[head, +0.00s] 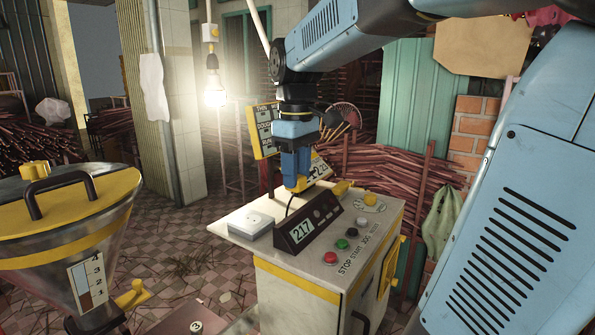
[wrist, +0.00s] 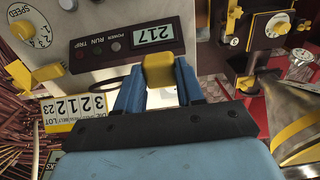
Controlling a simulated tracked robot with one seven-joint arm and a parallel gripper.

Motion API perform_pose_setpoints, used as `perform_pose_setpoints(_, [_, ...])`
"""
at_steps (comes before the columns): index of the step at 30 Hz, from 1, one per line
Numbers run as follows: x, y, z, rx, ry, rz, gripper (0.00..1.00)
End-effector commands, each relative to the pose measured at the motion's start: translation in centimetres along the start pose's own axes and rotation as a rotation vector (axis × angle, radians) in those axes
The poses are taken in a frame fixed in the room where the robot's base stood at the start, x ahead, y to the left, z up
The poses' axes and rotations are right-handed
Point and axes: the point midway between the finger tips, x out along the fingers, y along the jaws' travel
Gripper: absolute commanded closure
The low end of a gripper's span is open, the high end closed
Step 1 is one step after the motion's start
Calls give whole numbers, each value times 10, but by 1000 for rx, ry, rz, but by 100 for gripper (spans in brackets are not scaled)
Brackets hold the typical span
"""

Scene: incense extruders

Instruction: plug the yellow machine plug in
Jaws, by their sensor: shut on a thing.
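My gripper (head: 295,180) points down above the back of the machine's worktop (head: 330,275). Its blue fingers are shut on the yellow plug (wrist: 158,70), which shows between the fingertips in the wrist view. In the head view only a little yellow of the plug (head: 298,188) shows at the fingertips. A dark cord hangs near it behind the display box. A white socket box (head: 251,222) lies on the left end of the worktop, to the left of and below the gripper, apart from the plug.
A black display box (head: 307,229) reading 217 stands just in front of the gripper. Several buttons (head: 341,244) and a yellow speed knob (head: 370,200) are to its right. A yellow-rimmed hopper (head: 75,205) stands at the left. A yellow-framed number sign (wrist: 75,109) is close beside the gripper.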

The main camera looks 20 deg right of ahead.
Motion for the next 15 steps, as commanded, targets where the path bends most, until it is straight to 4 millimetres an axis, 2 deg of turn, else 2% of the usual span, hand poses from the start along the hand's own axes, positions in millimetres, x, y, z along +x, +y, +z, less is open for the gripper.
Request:
perform_pose_setpoints(8, [1, 0, -4, -1, -1, 1, 94])
perform_pose_setpoints(11, [4, 0, -17, -1, -3, 1, 94])
perform_pose_setpoints(15, [12, -1, -49, -5, -5, 3, 94])
